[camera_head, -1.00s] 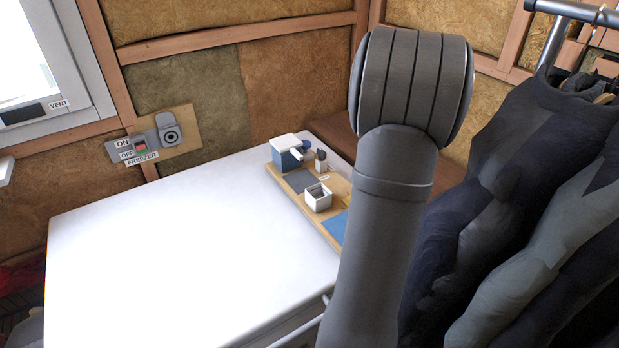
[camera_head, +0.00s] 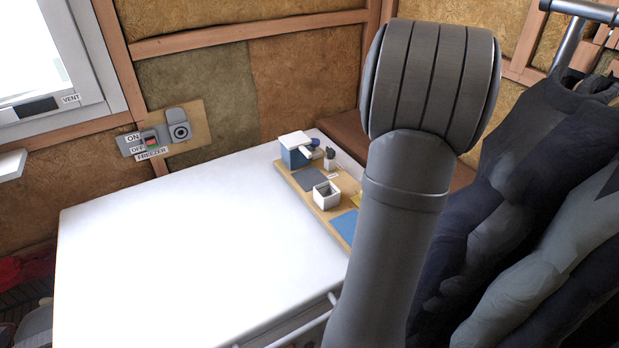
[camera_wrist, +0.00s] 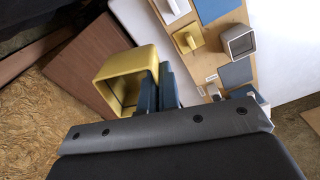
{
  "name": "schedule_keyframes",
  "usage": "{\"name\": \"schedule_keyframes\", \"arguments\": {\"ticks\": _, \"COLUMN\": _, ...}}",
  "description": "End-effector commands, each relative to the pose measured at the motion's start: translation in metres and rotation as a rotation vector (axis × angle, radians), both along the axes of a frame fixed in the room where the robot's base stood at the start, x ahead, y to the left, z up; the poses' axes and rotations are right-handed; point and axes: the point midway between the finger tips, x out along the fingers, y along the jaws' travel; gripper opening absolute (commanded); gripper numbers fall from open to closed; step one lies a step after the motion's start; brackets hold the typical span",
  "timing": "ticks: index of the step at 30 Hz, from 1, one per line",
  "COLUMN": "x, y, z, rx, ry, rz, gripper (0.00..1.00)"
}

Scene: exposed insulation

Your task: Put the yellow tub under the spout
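The yellow tub (camera_wrist: 112,68) shows in the wrist view with its open mouth facing the camera, tilted in the picture. My gripper (camera_wrist: 162,88) has two dark blue fingers close together at the tub's right wall, which appears pinched between them. In the head view a small blue and white machine (camera_head: 293,153) stands at the far end of a wooden board, with a spout-like part (camera_head: 312,143) on its right side. The tub and my gripper do not show in the head view, where my arm blocks much of the right side.
The wooden board (camera_head: 300,191) lies along the white top's (camera_head: 190,250) right edge. It holds a small white tub (camera_head: 326,195), a grey pad (camera_head: 309,179), a blue pad (camera_head: 345,226) and a yellow pad (camera_wrist: 188,38). Dark clothes (camera_head: 500,210) hang at right. The white top is otherwise clear.

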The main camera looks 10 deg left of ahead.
Motion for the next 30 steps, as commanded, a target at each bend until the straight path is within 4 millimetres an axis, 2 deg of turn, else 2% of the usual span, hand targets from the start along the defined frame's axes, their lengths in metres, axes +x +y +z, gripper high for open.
{"name": "schedule_keyframes", "arguments": {"ticks": 3, "x": 0.002, "y": 0.020, "z": -0.003, "rx": 0.000, "ry": 0.001, "rz": -0.063, "gripper": 0.00}}
{"name": "schedule_keyframes", "arguments": {"ticks": 5, "x": 0.003, "y": 0.036, "z": -0.009, "rx": 0.000, "ry": 0.002, "rz": -0.038, "gripper": 0.00}}
{"name": "schedule_keyframes", "arguments": {"ticks": 11, "x": 0.005, "y": 0.093, "z": -0.032, "rx": 0.000, "ry": 0.004, "rz": 0.210, "gripper": 0.00}}
{"name": "schedule_keyframes", "arguments": {"ticks": 20, "x": -0.012, "y": 0.205, "z": -0.083, "rx": 0.000, "ry": 0.004, "rz": 0.862, "gripper": 0.00}}
{"name": "schedule_keyframes", "arguments": {"ticks": 24, "x": -0.029, "y": 0.256, "z": -0.107, "rx": 0.000, "ry": 0.004, "rz": 1.184, "gripper": 0.00}}
{"name": "schedule_keyframes", "arguments": {"ticks": 30, "x": -0.058, "y": 0.314, "z": -0.136, "rx": 0.000, "ry": 0.003, "rz": 1.582, "gripper": 0.00}}
